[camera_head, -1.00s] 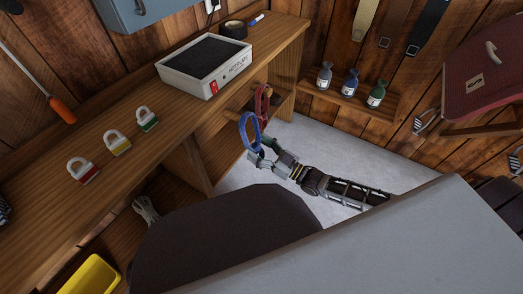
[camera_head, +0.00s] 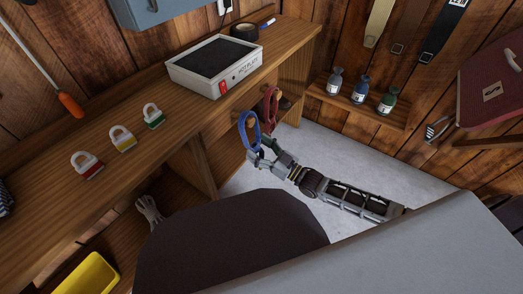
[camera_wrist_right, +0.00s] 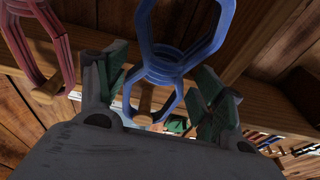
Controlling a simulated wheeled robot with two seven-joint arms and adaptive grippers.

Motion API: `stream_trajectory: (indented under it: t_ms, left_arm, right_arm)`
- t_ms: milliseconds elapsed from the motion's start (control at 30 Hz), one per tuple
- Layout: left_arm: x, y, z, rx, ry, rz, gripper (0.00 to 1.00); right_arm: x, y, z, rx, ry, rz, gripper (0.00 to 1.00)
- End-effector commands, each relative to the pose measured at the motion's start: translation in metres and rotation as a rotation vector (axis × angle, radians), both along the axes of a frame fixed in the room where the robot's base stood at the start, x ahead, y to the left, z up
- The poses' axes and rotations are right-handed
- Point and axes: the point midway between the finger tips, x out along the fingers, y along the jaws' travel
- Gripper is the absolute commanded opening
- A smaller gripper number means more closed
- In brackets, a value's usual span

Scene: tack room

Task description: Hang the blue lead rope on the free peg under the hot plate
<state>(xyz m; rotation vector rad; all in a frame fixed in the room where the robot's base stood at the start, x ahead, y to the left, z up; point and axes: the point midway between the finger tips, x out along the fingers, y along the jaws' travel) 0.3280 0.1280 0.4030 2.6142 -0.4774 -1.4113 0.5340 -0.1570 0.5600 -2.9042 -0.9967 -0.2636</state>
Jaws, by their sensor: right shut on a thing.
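The blue lead rope (camera_head: 243,133) is a coiled loop at the bench's front, below the hot plate (camera_head: 214,66). My right gripper (camera_head: 259,157) is shut on its lower part; in the right wrist view the blue rope (camera_wrist_right: 165,60) stands up between the two fingers (camera_wrist_right: 165,100). A wooden peg (camera_wrist_right: 145,103) shows through the rope's lower opening; I cannot tell whether the rope is around it. A red rope (camera_head: 271,108) hangs beside it, farther along the bench, on another peg (camera_wrist_right: 47,92). My left gripper is out of view.
The bench top (camera_head: 100,190) carries several padlocks and a tape roll (camera_head: 244,31). Several small bottles (camera_head: 360,92) stand on a low wall shelf (camera_head: 370,115) to the right. A yellow bin (camera_head: 88,274) is at lower left. Grey floor (camera_head: 330,150) is open beside my right arm.

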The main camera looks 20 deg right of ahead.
Motion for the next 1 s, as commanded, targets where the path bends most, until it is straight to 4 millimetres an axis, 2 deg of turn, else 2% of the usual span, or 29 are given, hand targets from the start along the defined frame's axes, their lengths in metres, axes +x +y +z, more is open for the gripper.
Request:
stream_trajectory:
  t_ms: [267,700,1000]
  left_arm:
    - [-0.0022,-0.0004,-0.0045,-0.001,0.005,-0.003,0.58]
    - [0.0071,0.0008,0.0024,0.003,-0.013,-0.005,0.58]
    - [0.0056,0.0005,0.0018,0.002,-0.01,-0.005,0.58]
  right_arm:
    - [0.0065,0.0053,-0.004,0.002,-0.002,0.001,0.35]
    - [0.0085,0.0066,-0.0074,0.001,-0.002,0.0,0.35]
    - [0.0085,0.0066,-0.0076,0.001,-0.001,0.0,0.35]
